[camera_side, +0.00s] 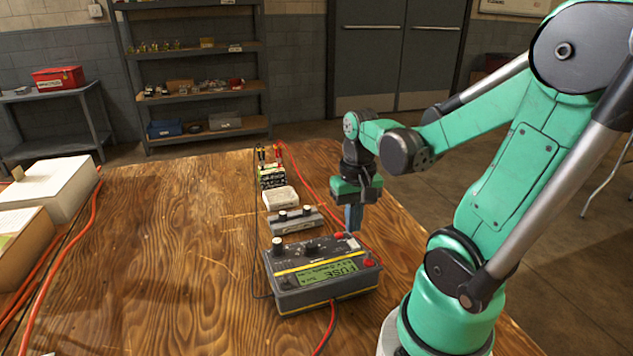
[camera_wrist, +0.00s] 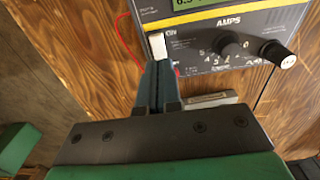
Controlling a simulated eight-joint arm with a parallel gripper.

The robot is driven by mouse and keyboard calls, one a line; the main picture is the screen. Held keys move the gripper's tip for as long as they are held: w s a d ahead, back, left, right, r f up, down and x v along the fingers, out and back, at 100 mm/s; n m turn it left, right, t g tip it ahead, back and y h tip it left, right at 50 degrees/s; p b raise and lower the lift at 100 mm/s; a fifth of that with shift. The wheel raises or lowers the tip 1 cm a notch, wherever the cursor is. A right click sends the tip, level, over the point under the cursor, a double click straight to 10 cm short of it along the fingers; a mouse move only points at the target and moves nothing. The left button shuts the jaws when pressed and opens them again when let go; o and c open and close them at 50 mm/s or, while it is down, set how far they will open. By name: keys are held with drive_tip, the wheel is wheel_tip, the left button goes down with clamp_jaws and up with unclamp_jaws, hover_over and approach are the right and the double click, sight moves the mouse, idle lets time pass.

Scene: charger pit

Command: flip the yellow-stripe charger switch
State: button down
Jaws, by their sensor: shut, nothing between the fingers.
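The yellow-stripe charger (camera_side: 318,282) is a dark grey box with a yellow stripe and a lit green display, standing on the wooden table. The wrist view shows its panel (camera_wrist: 205,48) upside up, with a white switch (camera_wrist: 158,45) near its left side. My gripper (camera_side: 353,222) is shut and empty, pointing down at the charger's far right corner in the side view. In the wrist view the fingertips (camera_wrist: 160,68) are close below the white switch; I cannot tell whether they touch it. The switch is hard to make out in the side view.
The panel carries a dark dial (camera_wrist: 228,43) and a white-topped knob (camera_wrist: 287,60). A smaller grey box with knobs (camera_side: 297,220), a white box (camera_side: 279,198) and a battery (camera_side: 271,176) stand behind the charger. Red and black cables run alongside. The table's left middle is clear.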

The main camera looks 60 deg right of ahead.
sight(351, 241)
drive_tip(key=shift+f, duration=1.1)
idle(0.4)
drive_tip(key=shift+r, duration=0.1)
drive_tip(key=shift+r, duration=3.45)
drive_tip(key=w+a+n+t, duration=0.1)
drive_tip(key=w+a+n, duration=0.1)
drive_tip(key=w+a+n+t+h, duration=0.1)
drive_tip(key=w+a+n, duration=0.1)
drive_tip(key=shift+w+a+t, duration=0.35)
drive_tip(key=shift+t, duration=0.05)
drive_tip(key=w+a+r+n+t+y, duration=0.1)
drive_tip(key=w+a+n+t, duration=0.3)
drive_tip(key=a, duration=0.4)
drive_tip(key=shift+a+n, duration=0.15)
drive_tip(key=shift+n, duration=0.35)
drive_tip(key=shift+w, duration=0.1)
